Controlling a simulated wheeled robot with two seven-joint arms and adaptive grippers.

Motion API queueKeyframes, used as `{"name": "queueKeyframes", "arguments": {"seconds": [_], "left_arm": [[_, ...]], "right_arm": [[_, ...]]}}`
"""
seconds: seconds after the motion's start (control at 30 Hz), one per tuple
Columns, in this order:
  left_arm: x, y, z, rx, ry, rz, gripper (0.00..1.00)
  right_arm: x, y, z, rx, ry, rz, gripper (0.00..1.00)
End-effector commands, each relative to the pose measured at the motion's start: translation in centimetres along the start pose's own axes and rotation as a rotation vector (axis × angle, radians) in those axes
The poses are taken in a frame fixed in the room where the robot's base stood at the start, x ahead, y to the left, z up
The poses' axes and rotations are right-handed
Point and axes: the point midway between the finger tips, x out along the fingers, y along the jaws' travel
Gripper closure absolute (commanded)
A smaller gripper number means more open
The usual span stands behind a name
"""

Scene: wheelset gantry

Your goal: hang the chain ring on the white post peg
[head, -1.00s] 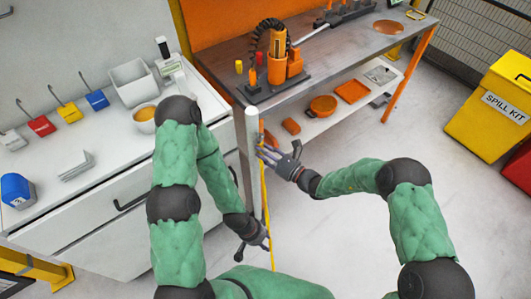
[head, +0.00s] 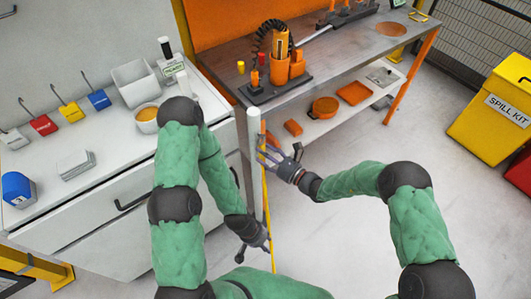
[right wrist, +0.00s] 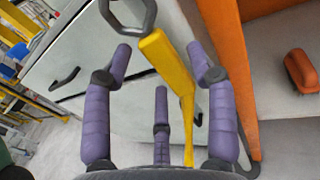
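The white post (head: 256,165) stands upright beside the cabinet corner; I cannot make out its peg. A yellow strip, perhaps the chain (head: 267,215), runs down close beside the post. My right gripper (head: 268,156) is at the post's right side. In the right wrist view its purple fingers (right wrist: 160,75) are spread, with the yellow piece (right wrist: 172,65) passing between them and no clear grip. A grey angular ring (right wrist: 130,14), possibly the chain ring, shows beyond the fingertips, partly cut off. My left gripper (head: 256,242) is low near the yellow strip; its fingers are too small to judge.
The white cabinet (head: 95,225) stands left, with a bin (head: 135,82) and a bowl (head: 146,118) on top. The steel workbench (head: 340,60) with orange legs is behind the post. Open floor (head: 340,235) lies at the right.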

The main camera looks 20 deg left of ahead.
Motion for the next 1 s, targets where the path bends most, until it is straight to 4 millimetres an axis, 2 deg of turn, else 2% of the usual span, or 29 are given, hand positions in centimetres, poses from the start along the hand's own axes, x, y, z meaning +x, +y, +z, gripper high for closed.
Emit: {"name": "queueKeyframes", "arguments": {"seconds": [0.27, 0.43, 0.57, 0.8, 1.0], "left_arm": [[0.0, 0.0, 0.0, 0.0, 0.0, 0.0, 0.6], [0.0, 0.0, 0.0, 0.0, 0.0, 0.0, 0.6], [0.0, 0.0, 0.0, 0.0, 0.0, 0.0, 0.6], [0.0, 0.0, 0.0, 0.0, 0.0, 0.0, 0.6], [0.0, 0.0, 0.0, 0.0, 0.0, 0.0, 0.6]], "right_arm": [[0.0, -0.1, 0.2, -0.003, -0.003, -0.001, 0.38], [-1.0, -0.2, 0.2, -0.002, -0.003, -0.003, 0.38], [-3.2, -0.2, 0.2, -0.002, -0.003, -0.005, 0.38], [-8.0, -0.3, 0.2, -0.002, -0.003, -0.006, 0.38], [-10.8, -0.2, 0.1, -0.001, -0.002, -0.004, 0.38]]}}
